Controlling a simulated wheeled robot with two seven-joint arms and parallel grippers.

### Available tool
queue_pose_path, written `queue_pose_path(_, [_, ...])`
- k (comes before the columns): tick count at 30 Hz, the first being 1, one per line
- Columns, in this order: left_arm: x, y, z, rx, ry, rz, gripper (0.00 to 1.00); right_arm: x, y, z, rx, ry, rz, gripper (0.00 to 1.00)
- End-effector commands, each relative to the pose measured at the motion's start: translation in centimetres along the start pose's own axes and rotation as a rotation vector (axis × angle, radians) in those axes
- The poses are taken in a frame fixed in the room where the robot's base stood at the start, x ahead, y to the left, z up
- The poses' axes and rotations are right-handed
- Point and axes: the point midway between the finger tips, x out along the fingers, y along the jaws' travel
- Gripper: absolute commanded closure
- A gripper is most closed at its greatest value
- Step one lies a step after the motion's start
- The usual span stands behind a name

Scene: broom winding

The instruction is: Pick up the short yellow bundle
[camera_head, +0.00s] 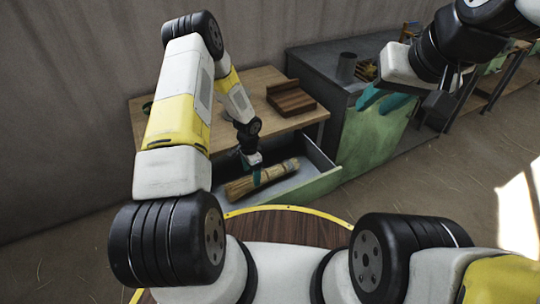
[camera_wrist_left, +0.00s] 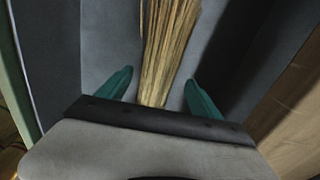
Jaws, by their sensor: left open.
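The short yellow bundle (camera_head: 262,179) of straw lies in an open drawer (camera_head: 318,171) in the head view. In the left wrist view the bundle (camera_wrist_left: 167,50) runs up from between the teal fingers. My left gripper (camera_head: 256,172) is over the drawer at the bundle. In the wrist view its fingers (camera_wrist_left: 160,92) are open, one on each side of the bundle with a gap on both sides. My right gripper (camera_head: 384,98) is raised at the upper right, away from the bundle, with teal fingers apart and nothing seen between them.
A wooden table (camera_head: 235,112) stands behind the drawer with a brown wooden block (camera_head: 290,99) on it. The drawer walls rise close around the left gripper.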

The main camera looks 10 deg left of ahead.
Motion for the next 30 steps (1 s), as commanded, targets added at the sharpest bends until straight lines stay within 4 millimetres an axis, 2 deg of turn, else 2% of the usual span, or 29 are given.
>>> queue_pose_path(3, [2.0, 0.3, 0.3, 0.001, -0.001, 0.002, 0.25, 0.0, 0.0, 0.0, 0.0, 0.0, 0.0, 0.68])
queue_pose_path(7, [3.6, 0.2, 0.3, 0.0, -0.001, 0.001, 0.25, 0.0, 0.0, 0.0, 0.0, 0.0, 0.0, 0.68])
queue_pose_path(16, [4.1, 0.2, 0.3, 0.0, 0.0, 0.0, 0.25, 0.0, 0.0, 0.0, 0.0, 0.0, 0.0, 0.68])
queue_pose_path(17, [4.1, 0.2, 0.3, 0.0, 0.0, 0.0, 0.29, 0.0, 0.0, 0.0, 0.0, 0.0, 0.0, 0.68])
queue_pose_path(26, [4.0, 0.2, 0.3, 0.0, 0.0, 0.0, 0.88, 0.0, 0.0, 0.0, 0.0, 0.0, 0.0, 0.68])
queue_pose_path(27, [4.0, 0.2, 0.3, 0.0, 0.0, 0.0, 0.92, 0.0, 0.0, 0.0, 0.0, 0.0, 0.0, 0.68])
queue_pose_path(30, [4.0, 0.2, 0.3, 0.0, 0.0, 0.0, 0.92, 0.0, 0.0, 0.0, 0.0, 0.0, 0.0, 0.68])
